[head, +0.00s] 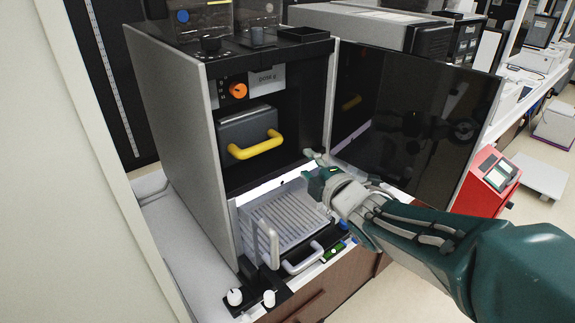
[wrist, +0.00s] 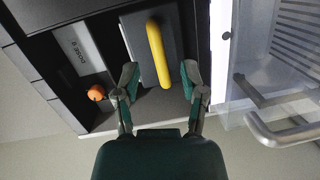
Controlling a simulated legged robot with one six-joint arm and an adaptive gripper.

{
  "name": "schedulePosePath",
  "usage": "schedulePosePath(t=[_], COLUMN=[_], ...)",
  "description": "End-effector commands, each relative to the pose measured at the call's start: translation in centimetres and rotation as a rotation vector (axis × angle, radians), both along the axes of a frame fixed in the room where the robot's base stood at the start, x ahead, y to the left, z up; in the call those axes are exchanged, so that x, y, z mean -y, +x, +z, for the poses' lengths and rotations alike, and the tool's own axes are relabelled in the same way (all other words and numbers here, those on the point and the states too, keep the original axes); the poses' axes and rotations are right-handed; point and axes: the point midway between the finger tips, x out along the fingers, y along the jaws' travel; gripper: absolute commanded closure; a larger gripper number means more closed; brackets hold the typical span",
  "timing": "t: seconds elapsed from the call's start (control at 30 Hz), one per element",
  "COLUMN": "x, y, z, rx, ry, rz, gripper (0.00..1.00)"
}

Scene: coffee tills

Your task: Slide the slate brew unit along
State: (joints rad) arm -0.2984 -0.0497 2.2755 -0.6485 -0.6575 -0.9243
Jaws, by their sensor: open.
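The slate brew unit (head: 240,126) sits inside the open coffee machine (head: 185,130), with a yellow handle (head: 256,150) on its front. My gripper (head: 316,166) is at the machine's opening, to the right of the handle and slightly lower in the head view. In the wrist view the brew unit (wrist: 138,42) and its yellow handle (wrist: 158,54) show ahead of my gripper (wrist: 160,80). The two fingers are apart, with the handle lined up between their tips. I cannot tell how far ahead of the tips it is. Nothing is held.
An orange knob (head: 238,90) and a dose label are above the brew unit. The dark door (head: 410,120) is swung open to the right, close to my arm. A drip tray (head: 285,222) with a grey handle is below. A red card terminal (head: 490,178) stands at right.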

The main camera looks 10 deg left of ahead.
Motion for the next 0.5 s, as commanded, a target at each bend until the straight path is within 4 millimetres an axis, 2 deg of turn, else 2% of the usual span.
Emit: schedulePosePath(t=[0.03,0.13,0.3,0.5], x=[-1.6,-3.6,-4.8,-6.4], y=[-0.1,-0.6,-0.7,0.6], z=[-0.3,-0.3,-0.3,-0.3], rx=[0.049,0.129,0.174,0.17], ry=[-0.017,-0.033,-0.039,-0.037], rz=[0.065,0.153,0.197,0.196], gripper=[0.46,0.46,0.46,0.46])
